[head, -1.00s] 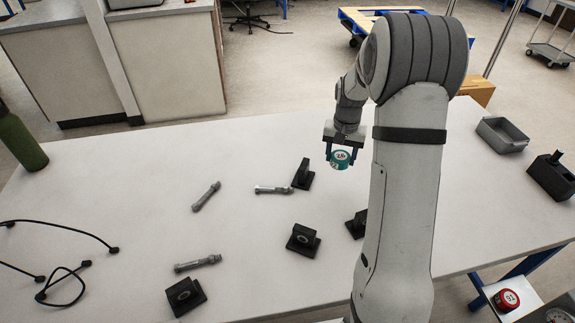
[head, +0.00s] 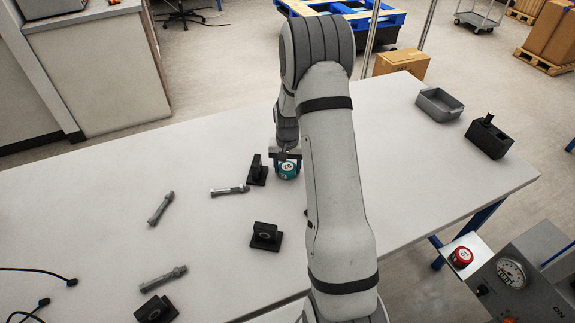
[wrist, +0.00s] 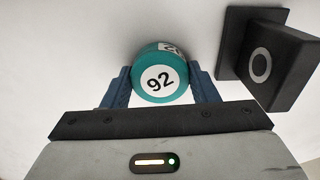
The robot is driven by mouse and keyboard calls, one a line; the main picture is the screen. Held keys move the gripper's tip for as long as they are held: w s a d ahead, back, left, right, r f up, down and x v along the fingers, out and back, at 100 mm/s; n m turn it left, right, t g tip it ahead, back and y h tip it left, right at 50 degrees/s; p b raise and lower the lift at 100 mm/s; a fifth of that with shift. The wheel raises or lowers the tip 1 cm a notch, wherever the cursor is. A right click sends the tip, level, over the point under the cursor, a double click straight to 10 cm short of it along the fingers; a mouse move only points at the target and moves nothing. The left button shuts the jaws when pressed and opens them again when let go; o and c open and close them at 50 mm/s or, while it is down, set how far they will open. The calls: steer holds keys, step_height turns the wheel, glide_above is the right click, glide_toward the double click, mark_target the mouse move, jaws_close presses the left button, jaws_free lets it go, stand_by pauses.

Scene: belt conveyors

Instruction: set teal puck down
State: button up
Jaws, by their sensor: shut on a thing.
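The teal puck (head: 288,170) has a white label, and the wrist view shows the number 92 on it (wrist: 160,78). My gripper (head: 287,163) is shut on the puck, with one blue finger on each side of it in the wrist view (wrist: 160,88). The puck is over the white table (head: 390,140), close to its surface. I cannot tell whether it touches the table.
A black block on a base (head: 257,170) stands just left of the puck; it also shows in the wrist view (wrist: 275,60). A grey tray (head: 439,105) and black holder (head: 488,136) stand at the right.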

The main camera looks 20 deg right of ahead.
steer(key=shift+s, duration=0.1)
steer(key=o, duration=0.5)
steer(key=shift+f, duration=0.1)
steer(key=o, duration=0.5)
